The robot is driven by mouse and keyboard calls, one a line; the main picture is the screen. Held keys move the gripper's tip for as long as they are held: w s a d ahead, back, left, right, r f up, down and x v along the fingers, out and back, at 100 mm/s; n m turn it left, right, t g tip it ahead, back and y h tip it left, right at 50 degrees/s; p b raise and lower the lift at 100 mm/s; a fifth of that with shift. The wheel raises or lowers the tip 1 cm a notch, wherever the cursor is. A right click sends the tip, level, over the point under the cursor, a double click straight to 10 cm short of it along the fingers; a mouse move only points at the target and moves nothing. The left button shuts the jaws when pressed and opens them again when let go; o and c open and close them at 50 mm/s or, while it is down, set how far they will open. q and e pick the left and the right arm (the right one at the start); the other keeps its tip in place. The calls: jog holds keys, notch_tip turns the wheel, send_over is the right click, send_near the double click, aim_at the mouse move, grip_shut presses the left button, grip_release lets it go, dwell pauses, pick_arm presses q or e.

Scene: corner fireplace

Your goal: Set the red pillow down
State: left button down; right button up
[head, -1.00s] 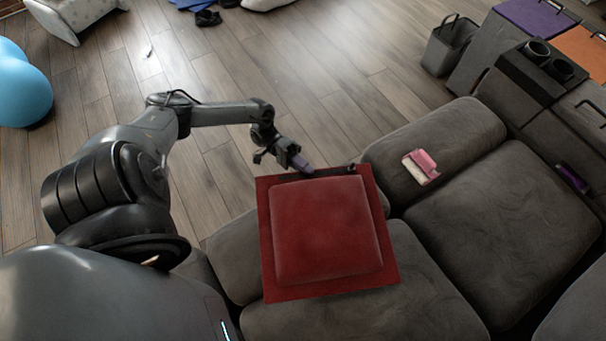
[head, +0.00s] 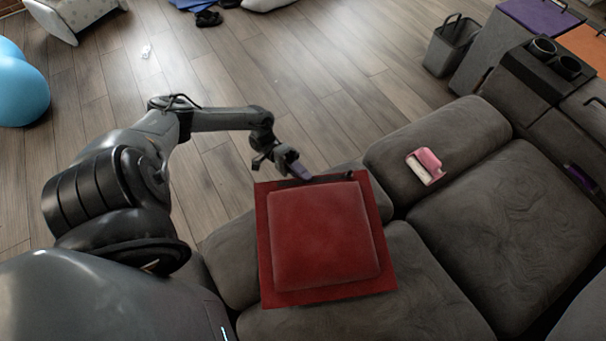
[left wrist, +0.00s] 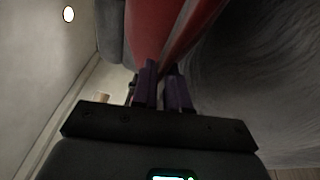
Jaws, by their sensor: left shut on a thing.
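The red pillow (head: 322,235) is square with a flat rim, and appears over the grey sofa (head: 375,320) in the head view. My left gripper (head: 301,172) is at the pillow's far edge, shut on its rim. In the left wrist view the purple fingers (left wrist: 163,88) close on the red pillow (left wrist: 170,35), with grey fabric close by on the right. The pillow hides the cushion under it, and I cannot tell whether its underside touches the sofa. My right gripper is not in view.
A pink-and-white object (head: 426,166) lies on the sofa cushion to the right of the pillow. A dark bin (head: 455,48) stands on the floor behind the sofa. A blue ball (head: 20,90) is at far left. The right seat cushion (head: 500,235) is bare.

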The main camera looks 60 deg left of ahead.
pick_arm(q)
jog(key=c, duration=1.1)
grip_release()
jog(key=shift+c, duration=0.2)
jog(key=shift+s+a+f, duration=0.15)
jog(key=shift+a, duration=0.35)
pick_arm(e)
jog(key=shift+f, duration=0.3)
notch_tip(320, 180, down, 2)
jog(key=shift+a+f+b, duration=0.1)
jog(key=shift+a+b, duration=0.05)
jog(key=shift+b, duration=1.1)
pick_arm(q)
jog(key=v, duration=0.6)
jog(key=shift+a, duration=0.2)
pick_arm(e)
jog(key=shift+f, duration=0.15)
